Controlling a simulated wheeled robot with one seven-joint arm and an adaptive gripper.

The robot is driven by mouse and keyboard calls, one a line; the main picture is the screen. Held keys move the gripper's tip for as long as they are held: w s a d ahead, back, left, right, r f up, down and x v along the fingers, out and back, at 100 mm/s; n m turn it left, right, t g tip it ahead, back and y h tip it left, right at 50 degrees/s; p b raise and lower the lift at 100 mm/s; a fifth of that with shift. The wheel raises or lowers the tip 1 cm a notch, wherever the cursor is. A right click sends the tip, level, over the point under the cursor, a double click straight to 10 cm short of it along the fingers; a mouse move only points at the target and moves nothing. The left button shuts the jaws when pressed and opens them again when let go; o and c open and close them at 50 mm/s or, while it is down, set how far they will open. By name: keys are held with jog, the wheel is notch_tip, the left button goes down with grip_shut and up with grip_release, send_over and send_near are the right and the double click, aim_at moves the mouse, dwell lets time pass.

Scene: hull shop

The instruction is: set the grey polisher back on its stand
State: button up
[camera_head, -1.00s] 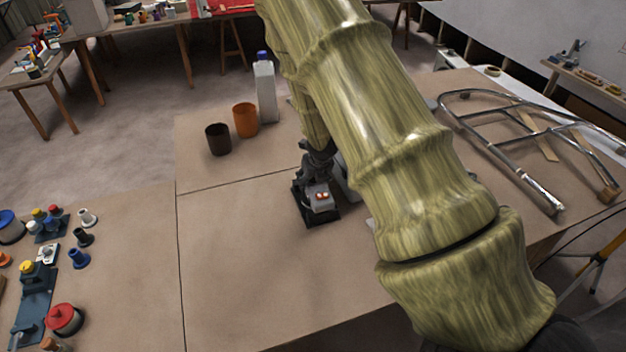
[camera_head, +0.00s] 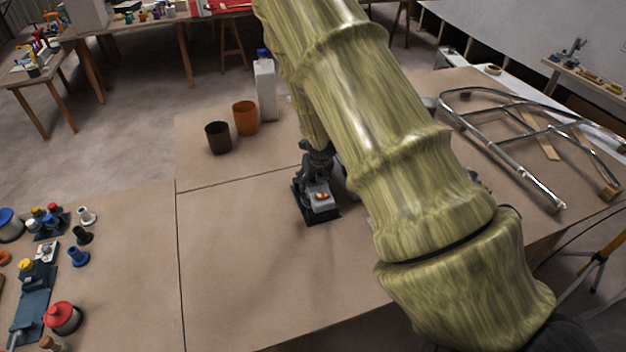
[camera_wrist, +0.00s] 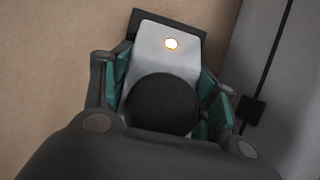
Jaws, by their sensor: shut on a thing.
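The grey polisher (camera_head: 321,192), with a small glowing light on its top, stands at mid-table in the head view. In the wrist view the polisher (camera_wrist: 160,52) lies between the teal finger pads, with a round black part nearest the camera. My gripper (camera_head: 316,176) is shut on it from above; the gripper also fills the lower wrist view (camera_wrist: 163,95). The dark rectangular stand (camera_head: 326,217) is directly under the polisher, and its edge (camera_wrist: 195,22) shows beyond the polisher in the wrist view. I cannot tell whether the polisher touches it.
A brown cup (camera_head: 218,138), an orange cup (camera_head: 245,118) and a white bottle (camera_head: 265,90) stand behind. A metal tube frame (camera_head: 510,150) lies at right. Small coloured parts sit at far left. The tabletop (camera_head: 250,260) left of the stand is clear.

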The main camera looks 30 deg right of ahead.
aim_at(317, 186)
jog(key=o, duration=1)
jog(key=shift+o, duration=0.2)
jog(key=shift+p+v, duration=2.55)
jog(key=shift+v, duration=2.35)
jog(key=shift+s+r, duration=0.3)
jog(key=shift+r, duration=0.2)
jog(key=shift+a, duration=0.1)
